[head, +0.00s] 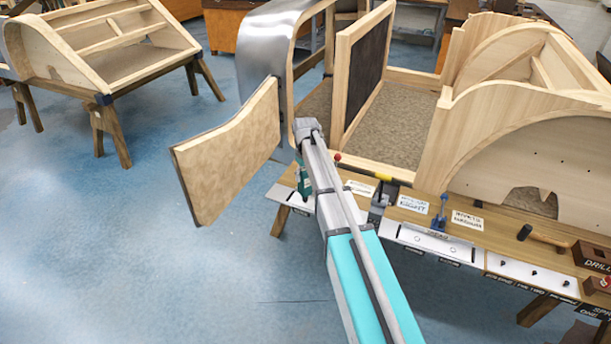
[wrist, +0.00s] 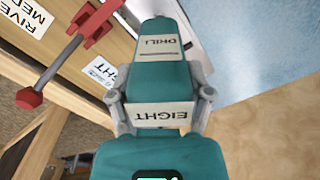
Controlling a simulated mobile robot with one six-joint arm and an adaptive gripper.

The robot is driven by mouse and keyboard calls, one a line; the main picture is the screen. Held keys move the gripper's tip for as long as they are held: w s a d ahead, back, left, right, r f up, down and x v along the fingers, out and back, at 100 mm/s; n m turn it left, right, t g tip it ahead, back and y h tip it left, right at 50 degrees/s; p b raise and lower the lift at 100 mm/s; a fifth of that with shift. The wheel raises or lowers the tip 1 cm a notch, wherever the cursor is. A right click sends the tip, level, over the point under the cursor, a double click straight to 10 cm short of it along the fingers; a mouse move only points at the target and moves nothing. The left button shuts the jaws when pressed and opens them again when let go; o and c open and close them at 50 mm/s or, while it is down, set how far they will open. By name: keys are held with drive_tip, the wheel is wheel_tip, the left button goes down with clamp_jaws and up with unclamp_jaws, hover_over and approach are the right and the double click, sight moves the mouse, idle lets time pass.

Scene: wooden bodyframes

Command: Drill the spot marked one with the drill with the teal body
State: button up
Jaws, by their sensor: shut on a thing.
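My gripper (wrist: 161,98) is shut on the teal drill (wrist: 160,75), with a finger on each side of its body. Upside-down labels on the drill read DRILL and EIGHT. A small lit display shows at the bottom edge of the wrist view. In the head view a small teal part of the drill (head: 303,182) shows below the end of my arm, near the left end of the workbench; my arm hides most of the gripper. The drill's bit is not clearly visible. I cannot make out a spot marked one in either view.
The workbench (head: 480,226) carries labels, a blue tool (head: 440,212) and a hammer (head: 541,236). Behind it stands a wooden bodyframe (head: 437,145); a curved wooden door (head: 228,150) sticks out left. A red-ended tool (wrist: 65,65) lies close by the drill.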

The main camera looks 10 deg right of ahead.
drive_tip(key=shift+f+b, duration=0.6)
idle(1.1)
drive_tip(key=shift+r+p, duration=1.85)
idle(0.7)
